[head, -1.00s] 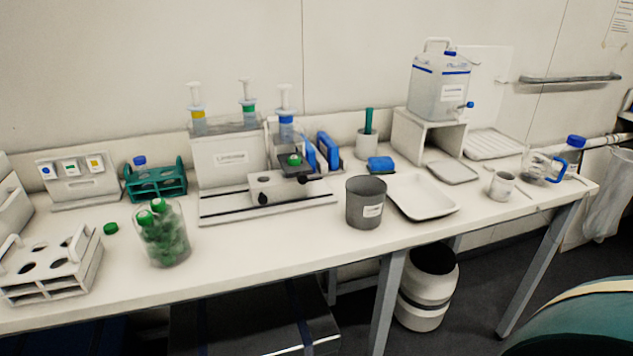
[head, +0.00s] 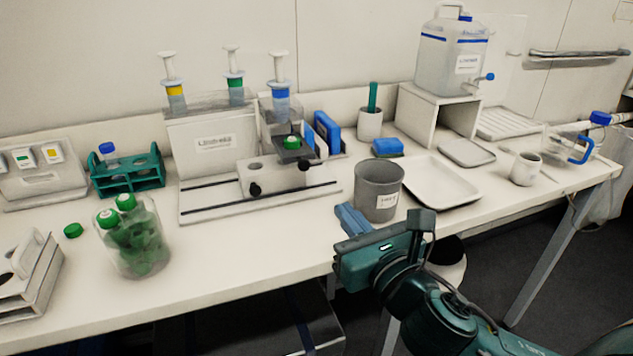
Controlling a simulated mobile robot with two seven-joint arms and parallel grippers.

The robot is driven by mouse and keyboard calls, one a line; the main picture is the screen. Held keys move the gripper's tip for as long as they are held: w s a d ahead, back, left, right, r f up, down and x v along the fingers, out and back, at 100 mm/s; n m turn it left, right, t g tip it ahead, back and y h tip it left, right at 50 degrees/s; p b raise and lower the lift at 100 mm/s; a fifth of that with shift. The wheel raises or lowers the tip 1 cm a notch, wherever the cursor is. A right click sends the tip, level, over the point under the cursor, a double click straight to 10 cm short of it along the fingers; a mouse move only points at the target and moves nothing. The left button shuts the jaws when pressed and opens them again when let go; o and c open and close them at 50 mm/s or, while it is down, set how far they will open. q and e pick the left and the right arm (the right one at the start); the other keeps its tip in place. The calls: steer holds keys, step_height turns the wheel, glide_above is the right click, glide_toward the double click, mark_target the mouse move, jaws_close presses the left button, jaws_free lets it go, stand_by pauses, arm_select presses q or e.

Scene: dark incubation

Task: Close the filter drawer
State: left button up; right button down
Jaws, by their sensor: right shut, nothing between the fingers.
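A white bench device (head: 215,145) with syringes on top stands at the back middle. A dark drawer-like tray (head: 294,155) with a green-topped piece on it juts out from its right part. A white block with black knobs (head: 256,188) sits in front, over a slotted base. I cannot tell for certain which part is the filter drawer or how far it is out. My right gripper (head: 350,218) is shut and empty at the bench's front edge, in front of the device and to its right. My left gripper is not in view.
A grey beaker (head: 378,190) stands just behind my right gripper, near a white tray (head: 442,182). A jar of green-capped tubes (head: 133,238) stands at the left front. Blue upright pieces (head: 327,135) stand right of the device. The bench front between jar and beaker is clear.

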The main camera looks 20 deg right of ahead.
mark_target(307, 166)
steer(key=w+b, duration=0.1)
steer(key=w, duration=0.3)
steer(key=w+a+b, duration=0.1)
steer(key=w+b, duration=0.1)
steer(key=w, duration=0.2)
steer(key=w+b, duration=0.1)
steer(key=w, duration=0.3)
steer(key=shift+w+a, duration=0.2)
steer(key=shift+w, duration=0.05)
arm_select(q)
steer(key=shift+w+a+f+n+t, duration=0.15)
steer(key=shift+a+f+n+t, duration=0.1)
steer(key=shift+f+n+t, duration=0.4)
arm_select(e)
steer(key=shift+w, duration=0.15)
